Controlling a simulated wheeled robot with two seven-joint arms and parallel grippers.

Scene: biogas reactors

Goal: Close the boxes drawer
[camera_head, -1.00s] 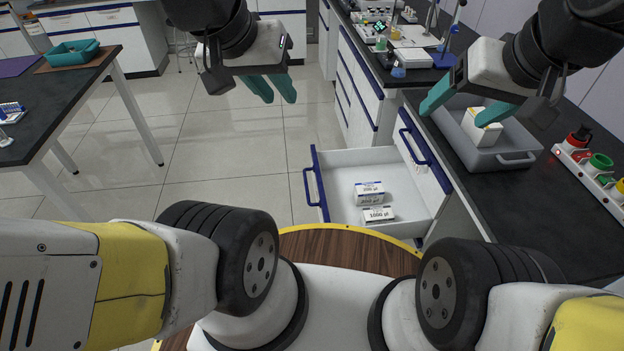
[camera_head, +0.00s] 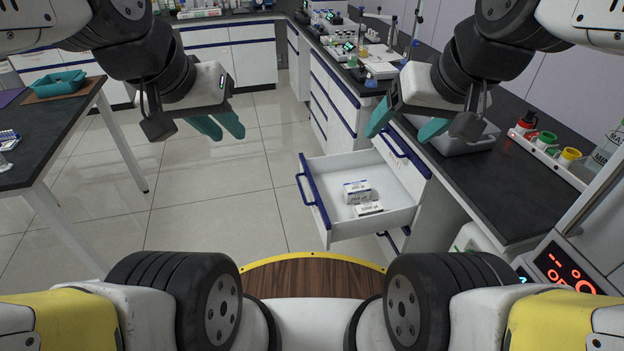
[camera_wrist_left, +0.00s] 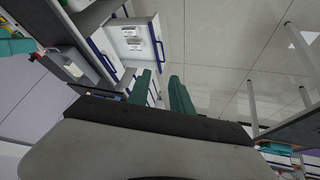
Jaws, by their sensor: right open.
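The boxes drawer (camera_head: 335,227) is white with a blue-edged front and a blue handle (camera_head: 306,190). It stands pulled out from the bench cabinet. Small white labelled boxes (camera_head: 357,191) lie inside it. The drawer also shows at the top of the left wrist view (camera_wrist_left: 133,65). My left gripper (camera_head: 217,126) has teal fingers, parted and empty, in the air to the left of the drawer and apart from its handle. My right gripper (camera_head: 405,124) is open with nothing between its fingers, above the bench edge, beyond the drawer in the picture.
A grey tray (camera_head: 482,145) sits on the black bench, partly hidden by my right gripper. A rack with coloured caps (camera_head: 548,147) and a device with a red display (camera_head: 562,266) are at the right. A black table (camera_head: 60,135) stands left. The floor (camera_head: 220,200) left of the drawer is clear.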

